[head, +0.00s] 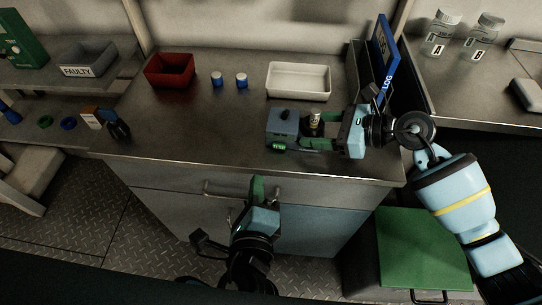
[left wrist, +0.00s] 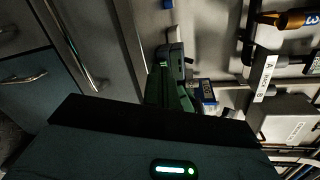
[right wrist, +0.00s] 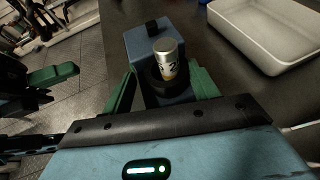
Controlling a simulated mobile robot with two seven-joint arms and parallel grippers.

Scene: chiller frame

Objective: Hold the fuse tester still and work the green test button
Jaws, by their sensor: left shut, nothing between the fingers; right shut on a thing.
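The fuse tester (head: 283,122) is a blue-grey box with a black knob on top, near the bench's front edge; it also shows in the right wrist view (right wrist: 150,48). A silver fuse (right wrist: 166,56) stands upright in its dark round holder. My right gripper (head: 318,133) is shut on the tester, its green fingers (right wrist: 165,88) either side of the holder. The bright green test button (head: 277,148) appears low on the tester's front. My left gripper (head: 257,187) is shut and empty, in front of the drawers, below and apart from the button. Its fingers also show in the left wrist view (left wrist: 168,92).
A white tray (head: 298,94), a red bin (head: 170,84) and two small blue-and-white cylinders (head: 229,80) stand behind on the bench. A blue LOG binder (head: 384,60) stands right. A drawer handle (head: 222,193) is close to my left gripper. The bench's left-centre is clear.

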